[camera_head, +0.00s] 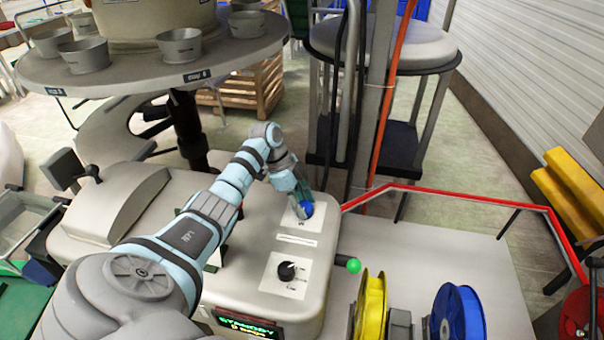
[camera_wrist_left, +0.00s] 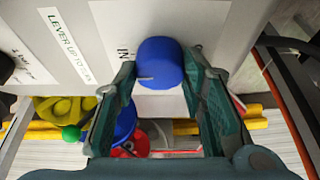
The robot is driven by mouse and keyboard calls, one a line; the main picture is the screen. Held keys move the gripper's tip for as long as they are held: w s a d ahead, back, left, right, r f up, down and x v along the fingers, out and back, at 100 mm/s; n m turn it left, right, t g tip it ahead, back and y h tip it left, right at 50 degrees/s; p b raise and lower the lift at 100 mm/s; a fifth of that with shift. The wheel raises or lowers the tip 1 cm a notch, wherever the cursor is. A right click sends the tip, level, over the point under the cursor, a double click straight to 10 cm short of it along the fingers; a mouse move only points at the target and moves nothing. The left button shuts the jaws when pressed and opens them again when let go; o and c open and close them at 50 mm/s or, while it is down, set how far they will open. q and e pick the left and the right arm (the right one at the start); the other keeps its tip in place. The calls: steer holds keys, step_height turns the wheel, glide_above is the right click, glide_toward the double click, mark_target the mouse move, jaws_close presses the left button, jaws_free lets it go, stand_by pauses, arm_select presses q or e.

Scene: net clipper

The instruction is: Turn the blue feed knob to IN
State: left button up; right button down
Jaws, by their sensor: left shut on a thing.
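The blue feed knob (camera_head: 306,208) stands on the top right of the pale machine (camera_head: 257,222). In the left wrist view the knob (camera_wrist_left: 160,64) sits between my left gripper's two green fingers (camera_wrist_left: 163,80), and a pale line marks its lower left side. The letters "IN" (camera_wrist_left: 123,54) are printed on the plate left of the knob. My left gripper (camera_head: 303,200) is shut on the knob from above and hides part of it in the head view. Which way the knob points is hard to tell. My right gripper is not in view.
A black knob (camera_head: 286,271) and a lever with a green ball (camera_head: 354,265) are nearby. A lit display (camera_head: 247,325) is on the machine's front. Yellow (camera_head: 371,306) and blue (camera_head: 458,314) spools stand at right. A round table with cups (camera_head: 150,75) is behind.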

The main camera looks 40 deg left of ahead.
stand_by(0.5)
arm_select(q)
steer(key=o, duration=1.2)
steer(key=shift+c, duration=0.2)
steer(key=v, duration=1.2)
steer(key=shift+w, duration=0.15)
